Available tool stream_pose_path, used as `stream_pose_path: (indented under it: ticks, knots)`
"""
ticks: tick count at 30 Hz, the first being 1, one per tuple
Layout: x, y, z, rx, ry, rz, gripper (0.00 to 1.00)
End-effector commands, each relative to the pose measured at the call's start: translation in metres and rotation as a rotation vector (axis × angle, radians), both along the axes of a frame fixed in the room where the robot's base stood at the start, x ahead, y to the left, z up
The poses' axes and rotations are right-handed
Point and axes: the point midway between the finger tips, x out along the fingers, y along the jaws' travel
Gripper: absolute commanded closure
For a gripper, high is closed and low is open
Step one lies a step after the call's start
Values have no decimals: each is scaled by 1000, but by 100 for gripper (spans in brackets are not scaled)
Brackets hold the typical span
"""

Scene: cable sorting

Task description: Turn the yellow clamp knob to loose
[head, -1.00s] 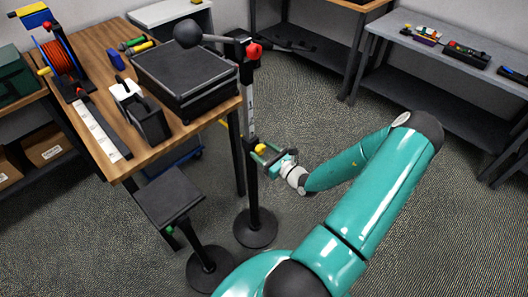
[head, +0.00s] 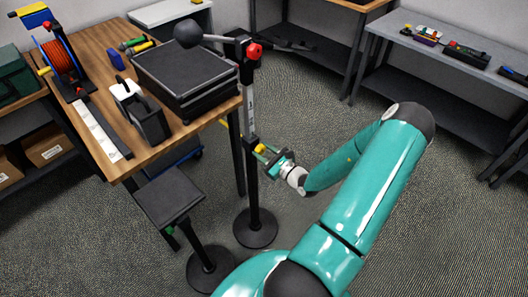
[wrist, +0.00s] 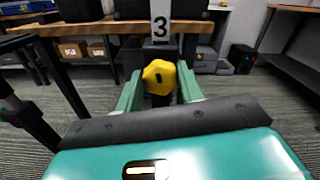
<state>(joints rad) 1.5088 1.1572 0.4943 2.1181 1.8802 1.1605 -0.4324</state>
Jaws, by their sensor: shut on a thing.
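The yellow clamp knob (head: 261,148) sits on the side of an upright black stand post (head: 252,185), below a pale scale strip. In the wrist view the knob (wrist: 159,77) is faceted, with a dark mark on its face. My gripper (head: 266,153) is at the knob, reaching in from the right. In the wrist view the two green fingers of my gripper (wrist: 160,88) stand on either side of the knob and are shut on it. The finger contact is partly hidden in the head view.
A red knob (head: 254,51) and a black ball-ended arm (head: 188,34) top the same post. A wooden table (head: 112,165) with a black case (head: 185,75) stands to the left. A small black stand (head: 168,196) is at front left. The floor at right is clear.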

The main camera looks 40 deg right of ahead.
Motion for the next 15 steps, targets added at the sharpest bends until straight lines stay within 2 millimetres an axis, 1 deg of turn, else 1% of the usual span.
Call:
stream_pose_path:
  ticks: [15]
  knots:
    - [0,3,-1,-483,-13,3,85]
